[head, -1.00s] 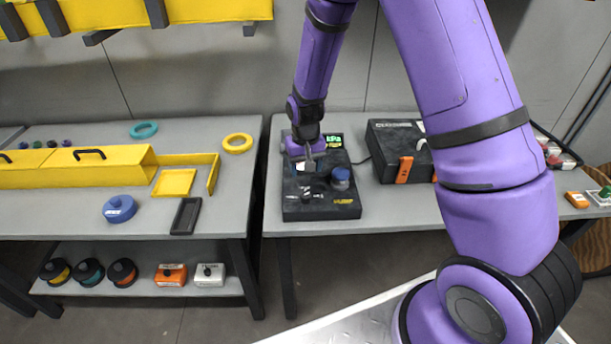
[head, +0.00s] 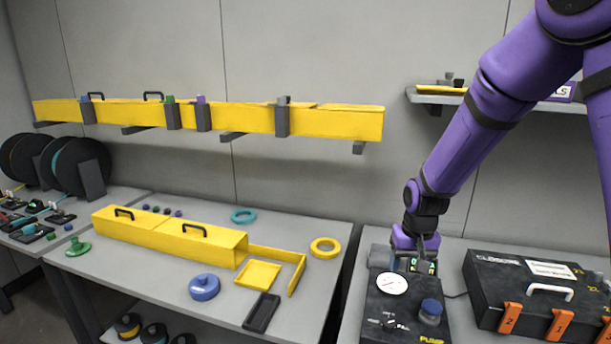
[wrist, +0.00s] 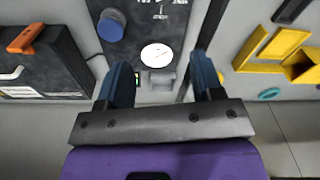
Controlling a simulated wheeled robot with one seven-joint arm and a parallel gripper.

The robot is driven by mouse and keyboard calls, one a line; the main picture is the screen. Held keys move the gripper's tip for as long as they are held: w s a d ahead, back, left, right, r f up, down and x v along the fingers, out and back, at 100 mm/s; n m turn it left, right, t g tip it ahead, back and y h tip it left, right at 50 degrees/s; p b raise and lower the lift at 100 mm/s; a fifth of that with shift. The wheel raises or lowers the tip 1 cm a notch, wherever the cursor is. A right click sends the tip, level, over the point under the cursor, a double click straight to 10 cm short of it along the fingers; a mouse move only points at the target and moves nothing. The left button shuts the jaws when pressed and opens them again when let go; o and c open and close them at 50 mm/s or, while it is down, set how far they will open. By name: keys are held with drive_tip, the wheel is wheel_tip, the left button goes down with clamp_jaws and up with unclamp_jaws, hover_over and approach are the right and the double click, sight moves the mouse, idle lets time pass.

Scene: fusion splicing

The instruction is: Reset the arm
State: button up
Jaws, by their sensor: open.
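My purple arm reaches down from the upper right in the head view. My gripper (head: 416,262) is over the far end of the black pump unit (head: 377,310), near its display. In the wrist view my gripper (wrist: 165,82) shows two dark blue fingers spread apart with nothing between them. The pump's white round gauge (wrist: 156,55) and blue knob (wrist: 111,25) lie beyond the fingertips. In the head view the gauge (head: 392,284) and knob (head: 431,310) are also visible. I cannot tell whether the fingers touch the pump.
A black case (head: 520,290) with orange latches stands right of the pump. A yellow duct (head: 170,235), a blue round container (head: 204,287) and a yellow ring (head: 325,247) sit on the left table. A shelf (head: 440,97) and yellow wall trough (head: 240,118) are above.

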drive_tip(key=s+d+r+t, duration=0.1)
drive_tip(key=s+d+r, duration=0.1)
drive_tip(key=s+r, duration=0.55)
drive_tip(key=s+d+r+t, duration=0.1)
drive_tip(key=s+r, duration=0.3)
drive_tip(key=r, duration=0.6)
drive_tip(key=s+d+r+t, duration=0.1)
drive_tip(key=s+r, duration=0.2)
drive_tip(key=s, duration=0.5)
drive_tip(key=s+d+r+t, duration=0.1)
drive_tip(key=s+r, duration=0.3)
drive_tip(key=s, duration=0.4)
drive_tip(key=shift+d+n, duration=0.3)
drive_tip(key=shift+d, duration=0.05)
